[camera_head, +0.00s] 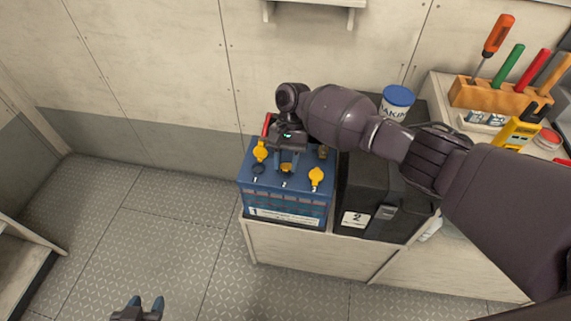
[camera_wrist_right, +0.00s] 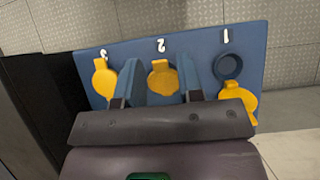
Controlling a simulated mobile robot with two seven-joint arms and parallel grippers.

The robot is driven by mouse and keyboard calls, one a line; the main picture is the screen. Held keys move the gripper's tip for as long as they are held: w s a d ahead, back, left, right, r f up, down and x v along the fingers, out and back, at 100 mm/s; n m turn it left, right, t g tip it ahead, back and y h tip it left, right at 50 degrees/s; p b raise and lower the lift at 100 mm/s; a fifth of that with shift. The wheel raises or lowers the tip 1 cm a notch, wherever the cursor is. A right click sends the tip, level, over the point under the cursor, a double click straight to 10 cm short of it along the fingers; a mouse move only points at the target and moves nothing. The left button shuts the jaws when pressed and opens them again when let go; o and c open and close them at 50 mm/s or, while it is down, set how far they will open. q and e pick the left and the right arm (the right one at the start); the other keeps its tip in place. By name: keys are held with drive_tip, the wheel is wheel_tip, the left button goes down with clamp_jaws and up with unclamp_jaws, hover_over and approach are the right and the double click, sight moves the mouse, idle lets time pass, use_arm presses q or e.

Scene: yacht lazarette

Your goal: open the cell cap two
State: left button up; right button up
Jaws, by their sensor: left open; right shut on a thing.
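The blue battery (camera_head: 285,208) stands on a light cabinet, with its cells marked 1, 2 and 3. My right gripper (camera_head: 287,165) reaches down over its middle, shut on the yellow cell cap two (camera_wrist_right: 162,80). The cap sits between the two blue fingers in the right wrist view (camera_wrist_right: 160,82); whether it has lifted is unclear. Cell cap one (camera_head: 260,152) is flipped back beside its dark round opening (camera_wrist_right: 228,66). Cell cap three (camera_head: 317,178) appears to cover its cell. My left gripper (camera_head: 146,304) is open and empty, low over the floor.
A black box (camera_head: 372,190) labelled 2 stands close to the battery's right. Behind it is a blue-lidded tub (camera_head: 397,97). A wooden tool rack (camera_head: 500,97) and a yellow meter (camera_head: 519,128) are further right. The metal floor (camera_head: 150,220) at left is clear.

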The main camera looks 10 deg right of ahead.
drive_tip(key=shift+w+d, duration=0.1)
drive_tip(key=shift+w, duration=0.05)
drive_tip(key=shift+g, duration=0.3)
drive_tip(key=o, duration=0.6)
drive_tip(key=v, duration=1)
drive_tip(key=shift+w+d+r, duration=0.2)
drive_tip(key=shift+w+r, duration=0.05)
drive_tip(key=shift+r, duration=0.05)
